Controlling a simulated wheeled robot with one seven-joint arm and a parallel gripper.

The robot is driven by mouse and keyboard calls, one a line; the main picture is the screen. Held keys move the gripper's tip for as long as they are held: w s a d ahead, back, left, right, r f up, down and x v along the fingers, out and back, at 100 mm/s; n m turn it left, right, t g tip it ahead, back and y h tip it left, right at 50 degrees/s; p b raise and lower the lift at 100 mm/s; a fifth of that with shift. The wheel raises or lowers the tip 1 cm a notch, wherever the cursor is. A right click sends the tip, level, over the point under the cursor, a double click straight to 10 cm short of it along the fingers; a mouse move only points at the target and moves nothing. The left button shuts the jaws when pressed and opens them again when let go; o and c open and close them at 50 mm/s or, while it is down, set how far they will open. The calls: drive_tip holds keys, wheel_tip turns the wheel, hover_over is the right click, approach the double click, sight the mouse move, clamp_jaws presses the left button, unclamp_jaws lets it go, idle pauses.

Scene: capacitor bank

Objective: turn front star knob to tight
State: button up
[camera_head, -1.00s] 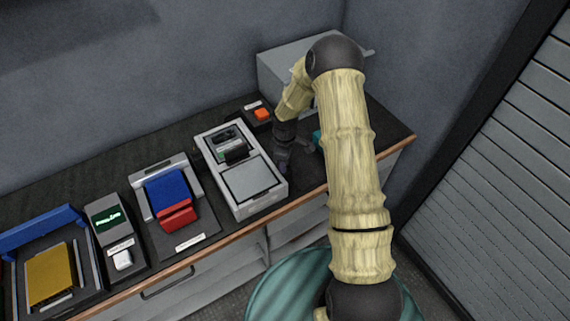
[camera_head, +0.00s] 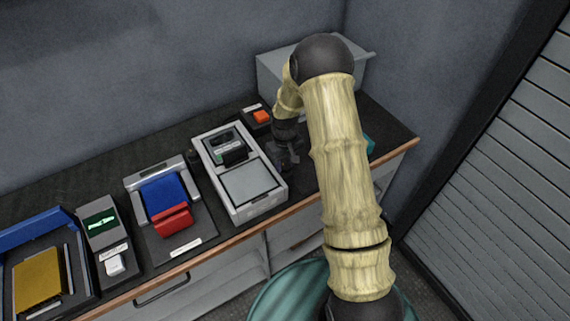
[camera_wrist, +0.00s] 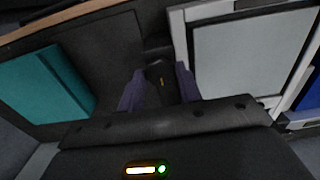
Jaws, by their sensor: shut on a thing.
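In the wrist view a dark knob (camera_wrist: 161,82) with a small orange mark sits between the two purple fingers of my gripper (camera_wrist: 159,74). The fingers are shut on it, one at each side. The knob's star outline and any tight marking cannot be made out. In the head view my gripper (camera_head: 286,157) points down at the bench, just right of the grey framed device. The knob is not distinguishable there.
The grey framed device (camera_head: 262,206) stands close left of my gripper. A teal block (camera_wrist: 45,85) lies on the other side. An orange button (camera_head: 261,117) and a grey box (camera_head: 270,75) are behind. The blue and red unit (camera_head: 163,193) is further left.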

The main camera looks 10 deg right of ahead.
sight(285, 166)
drive_tip(key=shift+w, duration=0.1)
idle(0.4)
drive_tip(key=o, duration=1)
wheel_tip(285, 166, up, 17)
drive_tip(key=b, duration=0.2)
drive_tip(key=shift+r+b, duration=0.2)
drive_tip(key=shift+b, duration=0.2)
drive_tip(key=s+m+t, duration=0.1)
drive_tip(key=s, duration=0.6)
drive_tip(key=s+m, duration=0.1)
drive_tip(key=s, duration=0.6)
drive_tip(key=s+m+t, duration=0.1)
drive_tip(key=s, duration=0.6)
drive_tip(key=shift+s+d+f+m+t, duration=0.3)
drive_tip(key=shift+s+f+m, duration=0.05)
drive_tip(key=shift+m, duration=0.05)
